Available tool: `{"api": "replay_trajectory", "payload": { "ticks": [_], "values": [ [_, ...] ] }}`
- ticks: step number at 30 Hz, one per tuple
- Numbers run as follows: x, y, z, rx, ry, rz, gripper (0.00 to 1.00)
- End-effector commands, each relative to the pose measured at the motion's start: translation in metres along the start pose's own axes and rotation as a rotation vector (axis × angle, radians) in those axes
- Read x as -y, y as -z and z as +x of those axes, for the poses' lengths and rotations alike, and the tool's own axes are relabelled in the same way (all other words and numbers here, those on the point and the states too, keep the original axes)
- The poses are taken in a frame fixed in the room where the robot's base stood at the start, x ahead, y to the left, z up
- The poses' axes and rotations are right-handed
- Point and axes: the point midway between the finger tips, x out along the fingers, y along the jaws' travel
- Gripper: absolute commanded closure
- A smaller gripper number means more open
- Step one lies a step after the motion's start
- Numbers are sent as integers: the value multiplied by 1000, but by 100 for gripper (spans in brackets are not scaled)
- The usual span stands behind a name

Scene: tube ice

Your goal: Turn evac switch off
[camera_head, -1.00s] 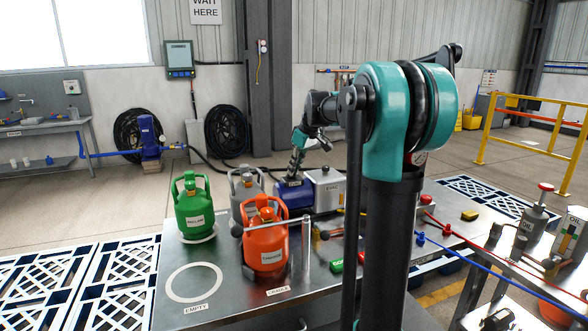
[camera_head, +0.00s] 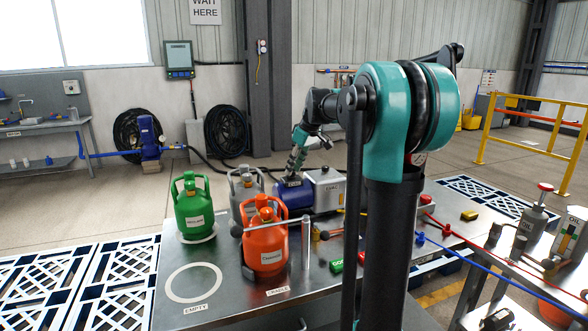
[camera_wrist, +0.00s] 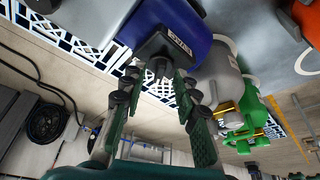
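The evac unit (camera_head: 293,197) is a blue cylinder body on the table with a black label plate on top. In the wrist view the blue body (camera_wrist: 182,25) fills the top middle, and the plate with upside-down EVAC lettering (camera_wrist: 176,42) faces me. The evac switch (camera_wrist: 159,67) is a small dark piece at the plate's near edge; its on or off position cannot be told. My gripper (camera_wrist: 160,80) is open, with one finger on each side of the switch. Contact cannot be told. In the head view my gripper (camera_head: 292,170) is just above the plate.
A grey box-shaped unit (camera_head: 326,187) adjoins the evac unit. Green (camera_head: 194,212), grey (camera_head: 244,187) and orange (camera_head: 266,245) cylinders stand in front and to the left. A ring marked EMPTY (camera_head: 194,282) is bare. Hoses run across the right side.

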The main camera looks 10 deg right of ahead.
Motion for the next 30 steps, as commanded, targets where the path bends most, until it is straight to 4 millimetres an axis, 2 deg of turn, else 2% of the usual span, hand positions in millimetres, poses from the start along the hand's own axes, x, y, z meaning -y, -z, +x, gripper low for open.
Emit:
{"api": "replay_trajectory", "payload": {
  "ticks": [12,15,21,30],
  "values": [
    [0,0,-80,0,-1,2,70],
    [0,0,-95,0,0,1,70],
    [0,0,-110,0,0,-1,70],
    [0,0,-112,0,0,0,70]
  ]
}}
